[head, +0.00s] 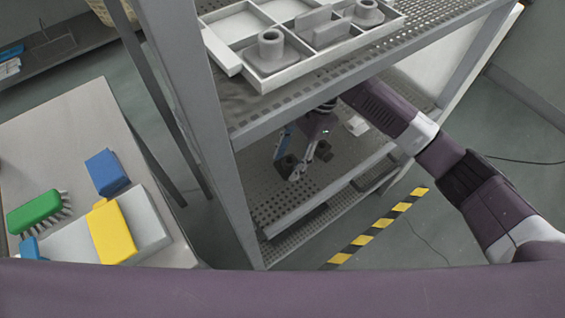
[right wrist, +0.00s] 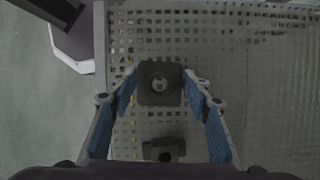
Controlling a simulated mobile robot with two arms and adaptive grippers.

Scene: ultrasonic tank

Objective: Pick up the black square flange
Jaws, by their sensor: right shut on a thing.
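The black square flange (right wrist: 160,76) shows from above in the right wrist view, a dark square plate with a round raised centre and a small hole. My right gripper (right wrist: 160,88) has its blue-padded fingers on the flange's two sides, shut on it. In the head view the flange (head: 285,166) is a small dark shape between the fingertips, over the lower perforated shelf. I cannot tell whether it touches the shelf. My left gripper is not in view.
A second dark part (right wrist: 163,149) lies on the perforated shelf (head: 262,182) close by; it also shows in the head view (head: 324,151). Above is an upper shelf with a white divided tray (head: 262,82) holding grey parts. Rack posts stand left. A side table (head: 65,130) holds a green brush (head: 34,211) and blue and yellow items.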

